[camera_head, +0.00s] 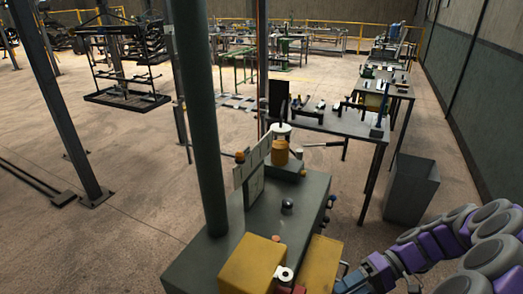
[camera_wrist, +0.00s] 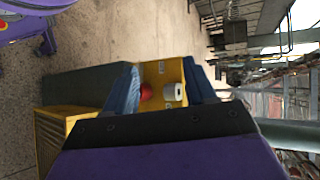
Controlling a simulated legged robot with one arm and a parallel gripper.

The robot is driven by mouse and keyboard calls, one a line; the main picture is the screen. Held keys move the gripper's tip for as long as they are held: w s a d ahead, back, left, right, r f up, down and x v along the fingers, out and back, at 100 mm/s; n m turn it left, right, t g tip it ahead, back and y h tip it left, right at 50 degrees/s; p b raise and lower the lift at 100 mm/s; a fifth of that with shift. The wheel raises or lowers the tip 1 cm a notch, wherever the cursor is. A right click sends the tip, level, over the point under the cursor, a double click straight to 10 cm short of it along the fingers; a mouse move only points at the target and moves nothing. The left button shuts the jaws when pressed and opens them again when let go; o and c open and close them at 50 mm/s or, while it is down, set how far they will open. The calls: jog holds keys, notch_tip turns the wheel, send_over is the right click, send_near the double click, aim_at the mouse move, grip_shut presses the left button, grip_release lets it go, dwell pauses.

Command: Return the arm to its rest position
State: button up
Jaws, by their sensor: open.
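My arm, purple with grey round joints, comes in from the lower right in the head view. My gripper (camera_head: 350,277) is beside a yellow box (camera_head: 318,262) on the dark machine (camera_head: 303,198). In the wrist view my gripper (camera_wrist: 163,68) shows two blue fingers spread apart with nothing held. The yellow box (camera_wrist: 158,72) lies beyond and between the fingers, with a red button (camera_wrist: 146,91) and a white ring-shaped one (camera_wrist: 174,92) on it. I cannot tell how close the fingertips are to the box.
A second yellow box (camera_head: 250,265) sits on the machine. A thick green post (camera_head: 203,130) rises beside it. Floor at left is largely open.

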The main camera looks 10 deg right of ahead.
jog(key=s+a+r+n+g+h, duration=0.1)
jog(key=s+a+r+h, duration=0.15)
jog(key=a, duration=0.35)
jog(key=s+a+r+g+h, duration=0.1)
jog(key=s+a+r+h, duration=0.15)
jog(key=a, duration=0.25)
jog(key=s+a+r+t+h, duration=0.2)
jog(key=s+h, duration=0.6)
jog(key=s, duration=0.3)
jog(key=shift+m+t, duration=0.3)
jog(key=shift+m, duration=0.1)
jog(key=shift+w+a, duration=0.1)
